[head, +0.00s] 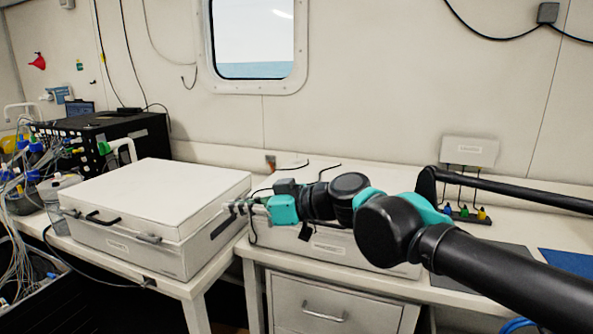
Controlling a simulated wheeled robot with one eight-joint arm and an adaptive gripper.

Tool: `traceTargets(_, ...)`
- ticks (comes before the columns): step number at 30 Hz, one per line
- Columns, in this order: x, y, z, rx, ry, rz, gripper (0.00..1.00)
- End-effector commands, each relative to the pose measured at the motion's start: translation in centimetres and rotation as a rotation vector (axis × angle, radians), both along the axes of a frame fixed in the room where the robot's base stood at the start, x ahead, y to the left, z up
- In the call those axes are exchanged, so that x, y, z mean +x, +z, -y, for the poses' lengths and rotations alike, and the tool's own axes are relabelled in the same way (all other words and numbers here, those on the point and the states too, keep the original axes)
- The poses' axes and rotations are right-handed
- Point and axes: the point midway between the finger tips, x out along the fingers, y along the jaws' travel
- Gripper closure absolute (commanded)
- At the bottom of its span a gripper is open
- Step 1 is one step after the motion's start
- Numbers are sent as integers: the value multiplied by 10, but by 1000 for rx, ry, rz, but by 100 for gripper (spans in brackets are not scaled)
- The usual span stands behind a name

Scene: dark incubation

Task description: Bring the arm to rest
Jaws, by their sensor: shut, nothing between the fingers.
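My arm reaches in from the lower right of the head view, black with teal joints. The gripper is shut and holds nothing. Whether its fingertips touch the box cannot be told from this view. The box's lid is down, with a dark handle and latches on its front side.
A second pale box (345,247) stands behind my arm on the right bench (262,255). A black case (110,130) and many cables are at the far left. A small rack with coloured plugs (465,214) stands at the right. Dark and blue mats lie beyond my forearm.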

Motion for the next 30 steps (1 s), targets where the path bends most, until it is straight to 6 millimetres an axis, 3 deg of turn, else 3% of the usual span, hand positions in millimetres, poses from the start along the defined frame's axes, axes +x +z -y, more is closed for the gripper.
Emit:
traceTargets(11,21,-60,25,-102,-76,-118,100)
traceTargets(17,36,-112,55,-192,-166,-232,100)
traceTargets(20,44,-145,79,-250,-242,-310,100)
traceTargets(23,51,-189,115,-323,-356,-415,100)
traceTargets(27,51,-254,184,-431,-594,-590,100)
traceTargets(30,44,-289,234,-488,-777,-699,100)
